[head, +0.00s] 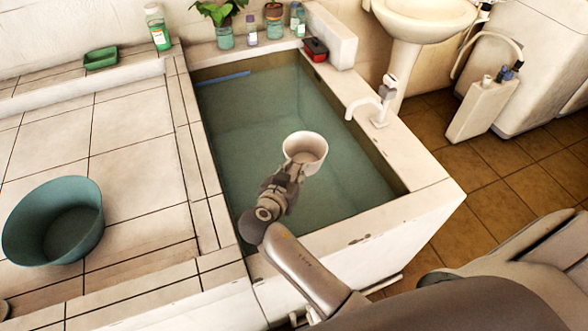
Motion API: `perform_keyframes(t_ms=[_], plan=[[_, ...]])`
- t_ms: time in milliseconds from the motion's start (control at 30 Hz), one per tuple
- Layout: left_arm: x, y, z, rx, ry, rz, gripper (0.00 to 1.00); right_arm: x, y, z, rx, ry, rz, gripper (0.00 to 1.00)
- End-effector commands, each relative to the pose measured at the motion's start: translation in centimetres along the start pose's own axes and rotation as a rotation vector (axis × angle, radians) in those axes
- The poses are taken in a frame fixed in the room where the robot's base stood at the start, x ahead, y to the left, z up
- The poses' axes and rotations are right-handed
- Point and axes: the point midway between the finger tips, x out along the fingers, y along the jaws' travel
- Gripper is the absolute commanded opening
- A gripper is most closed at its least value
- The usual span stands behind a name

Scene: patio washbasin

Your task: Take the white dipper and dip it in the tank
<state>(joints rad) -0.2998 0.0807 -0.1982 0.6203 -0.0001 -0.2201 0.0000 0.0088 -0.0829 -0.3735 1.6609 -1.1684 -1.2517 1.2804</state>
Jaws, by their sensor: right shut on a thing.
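The white dipper (305,149) is a round cup, seen over the middle of the tank. My right gripper (290,170) is shut on its near side, with the arm coming in from the lower right. The dipper's opening faces up, tilted a little toward me. The tank (430,192) is a rectangular basin with a pale rim, filled with greenish water. I cannot tell whether the dipper's bottom touches the water. The gripper hides part of the dipper's near side. My left gripper is not in view.
A teal basin (30,215) stands on the tiled ledge at left. A white tap (378,105) rises from the tank's right rim. A washbasin (425,15) stands behind right.

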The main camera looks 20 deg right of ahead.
Motion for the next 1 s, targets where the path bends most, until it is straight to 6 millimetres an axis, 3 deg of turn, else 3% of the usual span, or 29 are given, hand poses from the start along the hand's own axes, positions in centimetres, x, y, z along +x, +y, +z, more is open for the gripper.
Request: perform_keyframes(t_ms=[233,500,667,700,1000], plan=[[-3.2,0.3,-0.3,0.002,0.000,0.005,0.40,0.1,0.0,-0.2,0.003,-0.109,0.001,0.00],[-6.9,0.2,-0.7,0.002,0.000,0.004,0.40,1.1,0.1,1.1,0.003,-0.334,0.002,0.00],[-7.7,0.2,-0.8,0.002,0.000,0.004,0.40,1.7,0.0,2.1,0.005,-0.453,0.001,0.00],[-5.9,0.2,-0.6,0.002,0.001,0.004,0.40,2.3,0.1,3.9,0.002,-0.447,0.001,0.00],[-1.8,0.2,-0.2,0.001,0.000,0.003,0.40,4.0,0.1,7.9,0.001,-0.442,0.000,0.00]])
